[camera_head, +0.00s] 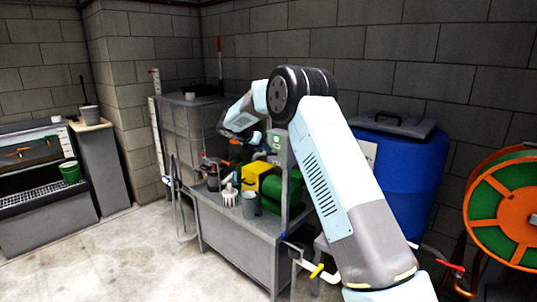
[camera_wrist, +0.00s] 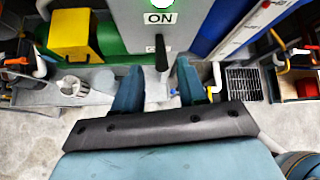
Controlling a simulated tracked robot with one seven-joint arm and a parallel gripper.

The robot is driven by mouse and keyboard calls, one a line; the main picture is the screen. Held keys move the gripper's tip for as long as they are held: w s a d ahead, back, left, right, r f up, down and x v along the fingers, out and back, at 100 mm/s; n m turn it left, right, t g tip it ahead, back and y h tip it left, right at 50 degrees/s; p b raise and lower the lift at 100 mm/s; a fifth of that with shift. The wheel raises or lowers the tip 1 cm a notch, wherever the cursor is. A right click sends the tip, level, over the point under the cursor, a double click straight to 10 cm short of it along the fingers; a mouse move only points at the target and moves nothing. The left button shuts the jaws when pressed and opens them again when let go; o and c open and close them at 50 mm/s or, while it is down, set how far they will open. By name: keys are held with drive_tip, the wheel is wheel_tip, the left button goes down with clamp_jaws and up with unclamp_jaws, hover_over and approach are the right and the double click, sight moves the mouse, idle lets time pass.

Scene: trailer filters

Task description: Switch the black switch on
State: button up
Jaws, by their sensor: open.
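The black switch (camera_wrist: 161,54) is a short dark lever on a grey panel (camera_wrist: 128,22) in the wrist view. An "ON" label (camera_wrist: 159,18) sits above the lever, and a second label is partly hidden behind it. A lit green lamp (camera_wrist: 156,4) is at the top edge. My gripper (camera_wrist: 159,80) is open and empty, with one teal finger on each side below the lever; contact cannot be told. In the head view the panel (camera_head: 281,153) stands on the bench beside my wrist, and the lever cannot be made out.
A blue barrel (camera_head: 405,175) stands right, with an orange-green hose reel (camera_head: 507,208) beyond. The floor at left front is clear.

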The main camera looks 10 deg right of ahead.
drive_tip(key=v, duration=0.7)
drive_tip(key=shift+a+r, duration=0.15)
drive_tip(key=shift+a, duration=0.05)
drive_tip(key=shift+s, duration=0.1)
drive_tip(key=s+d+r+m+y, duration=0.1)
drive_tip(key=s+d+r+m, duration=0.4)
drive_tip(key=s, duration=0.4)
drive_tip(key=s+d+r+m+g+y, duration=0.1)
drive_tip(key=s+d+r+m, duration=0.35)
drive_tip(key=s, duration=0.55)
drive_tip(key=s+d+r+m+y, duration=0.2)
drive_tip(key=s+d+r+m, duration=0.25)
drive_tip(key=s, duration=0.45)
drive_tip(key=s+d+f+m+y, duration=0.1)
drive_tip(key=s+m, duration=0.6)
drive_tip(key=s, duration=0.7)
drive_tip(key=s+d+f+m+y, duration=0.1)
drive_tip(key=s+f+m+y, duration=0.2)
drive_tip(key=s, duration=1.2)
drive_tip(key=f+m, duration=0.2)
drive_tip(key=m, duration=0.2)
drive_tip(key=shift+s+d+t, duration=0.2)
drive_tip(key=shift+t, duration=0.2)
drive_tip(key=shift+d, duration=0.1)
